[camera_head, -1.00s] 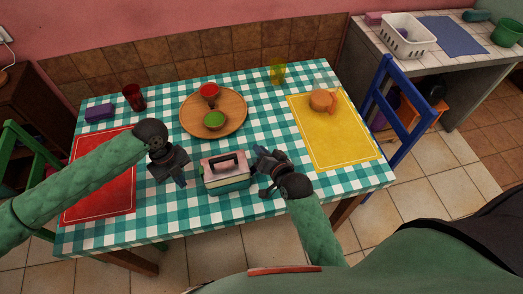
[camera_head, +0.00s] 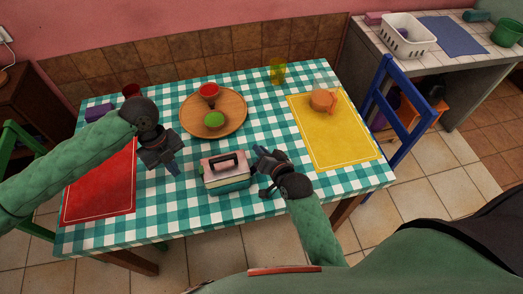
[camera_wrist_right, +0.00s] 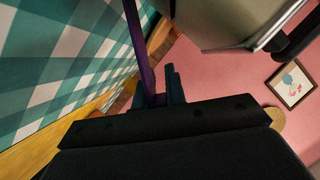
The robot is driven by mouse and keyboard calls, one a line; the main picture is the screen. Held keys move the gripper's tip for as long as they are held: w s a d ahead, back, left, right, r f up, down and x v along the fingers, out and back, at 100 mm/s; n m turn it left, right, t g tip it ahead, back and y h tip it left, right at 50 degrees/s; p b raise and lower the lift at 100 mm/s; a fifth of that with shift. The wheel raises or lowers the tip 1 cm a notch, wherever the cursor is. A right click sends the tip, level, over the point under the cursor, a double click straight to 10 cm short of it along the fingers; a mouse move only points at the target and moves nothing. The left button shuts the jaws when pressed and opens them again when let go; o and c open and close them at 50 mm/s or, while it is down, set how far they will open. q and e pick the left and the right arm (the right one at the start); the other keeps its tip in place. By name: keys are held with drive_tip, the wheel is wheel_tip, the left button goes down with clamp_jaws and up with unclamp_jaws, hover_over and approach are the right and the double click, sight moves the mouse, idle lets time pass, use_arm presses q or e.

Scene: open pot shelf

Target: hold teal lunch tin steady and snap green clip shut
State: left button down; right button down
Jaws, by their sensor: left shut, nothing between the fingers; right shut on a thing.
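The teal lunch tin (camera_head: 227,182) stands upright near the table's front edge, with a pale pinkish lid, a cream band and a dark handle. A pale part of it (camera_wrist_right: 235,22) fills the top of the right wrist view. My right gripper (camera_head: 262,172) is close beside the tin's right side. In the right wrist view its fingers (camera_wrist_right: 160,90) meet at a thin dark purple strip (camera_wrist_right: 139,45); I cannot tell whether this belongs to the tin. My left gripper (camera_head: 174,170) is shut and empty, above the table left of the tin. I cannot make out a green clip.
A red mat (camera_head: 100,190) is left and a yellow mat (camera_head: 335,140) right. A blue chair (camera_head: 397,115) stands at the table's right.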

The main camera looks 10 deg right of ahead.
use_arm(q)
drive_tip(key=shift+r, duration=0.75)
use_arm(e)
drive_tip(key=c, duration=0.6)
unclamp_jaws()
use_arm(q)
drive_tip(key=shift+r, duration=0.1)
use_arm(e)
drive_tip(key=shift+s, duration=0.1)
use_arm(q)
drive_tip(key=s+d+p+v, duration=0.1)
drive_tip(key=p+v, duration=0.7)
drive_tip(key=shift+s+r, duration=0.25)
drive_tip(key=shift+s, duration=0.15)
use_arm(e)
drive_tip(key=s+d+r, duration=0.1)
drive_tip(key=s+r, duration=0.1)
drive_tip(key=s, duration=0.1)
drive_tip(key=s+d+r, duration=0.1)
drive_tip(key=s+r, duration=0.1)
drive_tip(key=s, duration=0.1)
drive_tip(key=s+r, duration=0.3)
drive_tip(key=shift+d, duration=0.4)
